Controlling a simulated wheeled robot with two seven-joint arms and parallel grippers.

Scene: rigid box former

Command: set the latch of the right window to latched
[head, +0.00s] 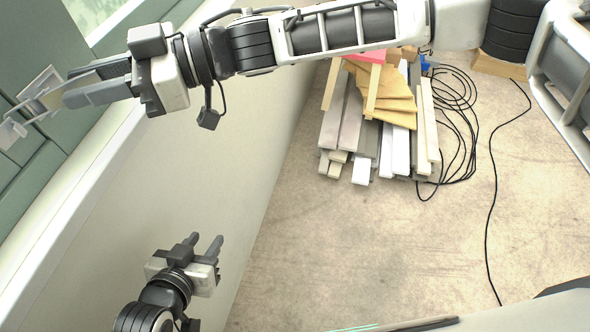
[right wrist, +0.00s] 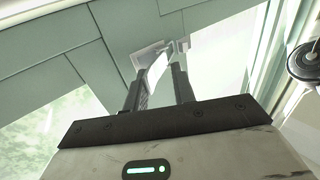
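The latch (head: 38,92) is a pale grey-white handle with a plate on the green window frame at the far left of the head view. In the right wrist view the latch (right wrist: 152,54) shows just beyond my fingertips, against the green frame. My right gripper (head: 68,88) reaches in from the right of the head view, pointed at the latch. Its two fingers (right wrist: 158,82) are apart, with the handle's near end appearing between or just past them; contact is not clear. My left gripper (head: 208,240) is open and empty, low beside the pale wall.
The pale wall (head: 190,170) and white sill (head: 75,205) run below the window. A pile of boards (head: 345,125) and a coil of black cable (head: 460,105) lie on the floor. The floor (head: 375,245) in front of them is mostly clear.

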